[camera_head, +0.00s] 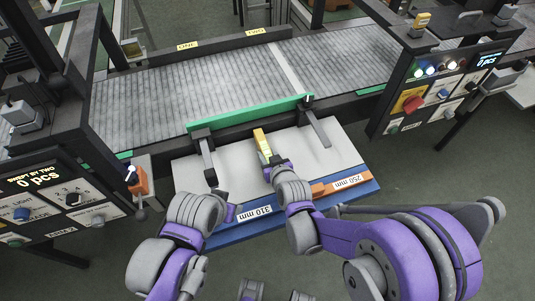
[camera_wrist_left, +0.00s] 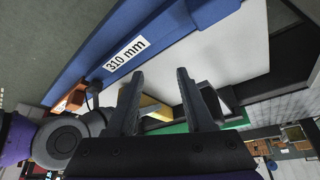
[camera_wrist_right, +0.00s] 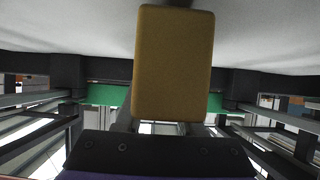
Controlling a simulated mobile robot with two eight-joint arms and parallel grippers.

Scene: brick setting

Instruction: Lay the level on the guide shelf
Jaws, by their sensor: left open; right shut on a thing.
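The level, a yellow bar (camera_head: 261,140), is held by my right gripper (camera_head: 273,163) over the pale board. In the right wrist view the level (camera_wrist_right: 173,62) fills the middle as a mustard block and hides most of the fingers. The green guide (camera_head: 250,114) runs along the near edge of the conveyor; I take it to be part of the guide shelf. The level's front end is close to it; contact cannot be told. My left gripper (camera_wrist_left: 156,92) is open and empty near the blue strip; a yellow piece (camera_wrist_left: 156,112) shows beyond its fingers.
A pale board (camera_head: 235,165) carries two dark brackets (camera_head: 206,160) (camera_head: 317,130). A blue bar (camera_head: 225,232) marked 310 mm and an orange one (camera_head: 322,190) marked 250 mm lie along its front. The conveyor (camera_head: 230,80) is empty. Control boxes (camera_head: 445,85) (camera_head: 50,200) flank it.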

